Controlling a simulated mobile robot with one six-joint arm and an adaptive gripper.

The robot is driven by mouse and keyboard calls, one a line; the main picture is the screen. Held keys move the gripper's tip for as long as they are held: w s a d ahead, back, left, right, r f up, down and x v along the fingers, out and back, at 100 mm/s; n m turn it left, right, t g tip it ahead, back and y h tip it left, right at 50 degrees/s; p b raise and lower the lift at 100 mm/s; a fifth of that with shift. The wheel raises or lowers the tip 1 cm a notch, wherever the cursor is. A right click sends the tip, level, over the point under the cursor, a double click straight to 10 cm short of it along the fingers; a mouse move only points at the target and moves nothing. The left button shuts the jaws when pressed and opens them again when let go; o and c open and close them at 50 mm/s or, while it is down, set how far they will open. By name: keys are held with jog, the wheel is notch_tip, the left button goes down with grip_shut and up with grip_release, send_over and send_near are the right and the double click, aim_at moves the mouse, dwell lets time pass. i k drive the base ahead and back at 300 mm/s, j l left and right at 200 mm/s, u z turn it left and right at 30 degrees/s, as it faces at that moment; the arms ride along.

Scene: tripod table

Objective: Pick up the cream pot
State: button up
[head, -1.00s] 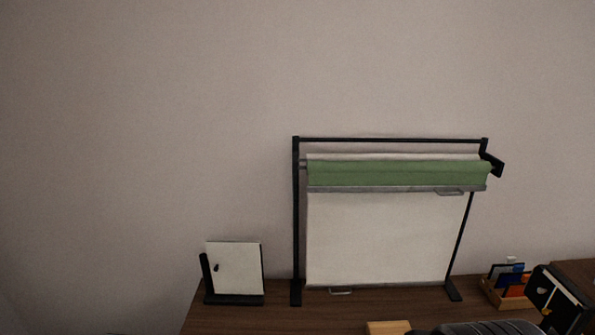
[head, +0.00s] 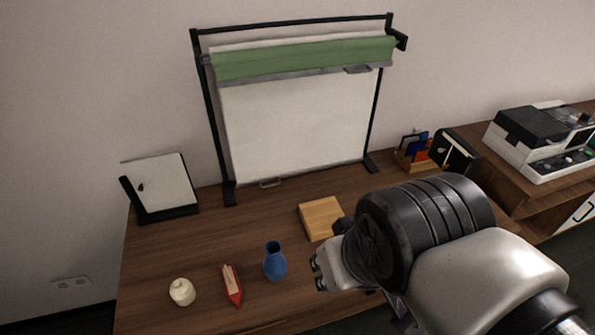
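The cream pot (head: 182,292) is a small, round, pale pot with a narrower top. It stands upright near the front left of the brown wooden table (head: 180,247). My gripper (head: 318,271) is at the end of my arm, to the right of the pot and apart from it, with a red object and a blue vase between them in the picture. The gripper is small and seen from behind and the side, so its opening is unclear. I see nothing held in it.
A wooden block (head: 321,217) lies behind my gripper. A black-framed stand with a white sheet (head: 295,125) and a tilted white panel (head: 160,185) are at the back.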

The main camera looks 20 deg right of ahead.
aim_at(182, 291)
jog(key=i+j+u, duration=0.15)
jog(key=u, duration=0.25)
jog(key=i+u, duration=0.15)
jog(key=u, duration=0.25)
jog(key=i+j+u, duration=0.1)
jog(key=u, duration=0.3)
jog(key=i+l, duration=0.05)
jog(key=i, duration=0.05)
